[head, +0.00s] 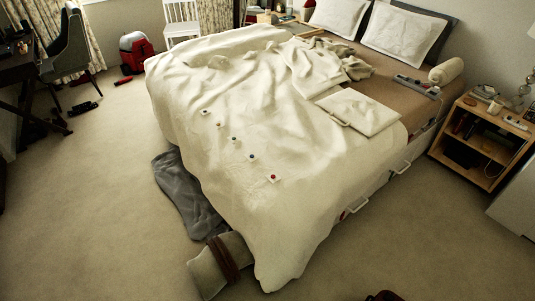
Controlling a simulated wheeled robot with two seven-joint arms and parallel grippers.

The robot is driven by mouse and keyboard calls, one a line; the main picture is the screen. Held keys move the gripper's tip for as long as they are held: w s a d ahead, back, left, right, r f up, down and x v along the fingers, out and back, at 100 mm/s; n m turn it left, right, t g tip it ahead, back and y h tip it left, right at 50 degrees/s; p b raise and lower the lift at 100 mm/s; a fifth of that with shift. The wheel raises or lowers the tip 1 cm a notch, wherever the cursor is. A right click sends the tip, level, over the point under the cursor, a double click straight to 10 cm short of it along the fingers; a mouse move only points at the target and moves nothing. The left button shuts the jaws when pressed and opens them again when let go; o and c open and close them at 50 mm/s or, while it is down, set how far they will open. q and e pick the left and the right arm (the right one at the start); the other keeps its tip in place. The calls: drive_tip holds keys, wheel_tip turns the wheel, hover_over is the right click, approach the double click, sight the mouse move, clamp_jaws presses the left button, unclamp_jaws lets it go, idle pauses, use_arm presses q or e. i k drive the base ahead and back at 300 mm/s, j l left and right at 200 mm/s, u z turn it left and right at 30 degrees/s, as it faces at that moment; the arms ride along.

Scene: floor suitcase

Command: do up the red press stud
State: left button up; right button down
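A small red stud (273,177) sits on a pale square patch near the front edge of the white bed cover (300,215). At this size I cannot tell whether it is done up or open. Neither of my grippers is in view.
A grey cloth (185,190) and a beige cushion with a brown strap (220,265) lie on the floor against the bed's left side. A wooden nightstand (480,145) stands at right. A dark red thing (383,296) is cut off at the bottom edge. Carpet at left is mostly clear.

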sight(273, 176)
drive_tip(key=i+j, duration=0.35)
drive_tip(key=i, duration=0.2)
drive_tip(key=i+j+z, duration=0.1)
drive_tip(key=i+j, duration=0.25)
drive_tip(key=i, duration=0.2)
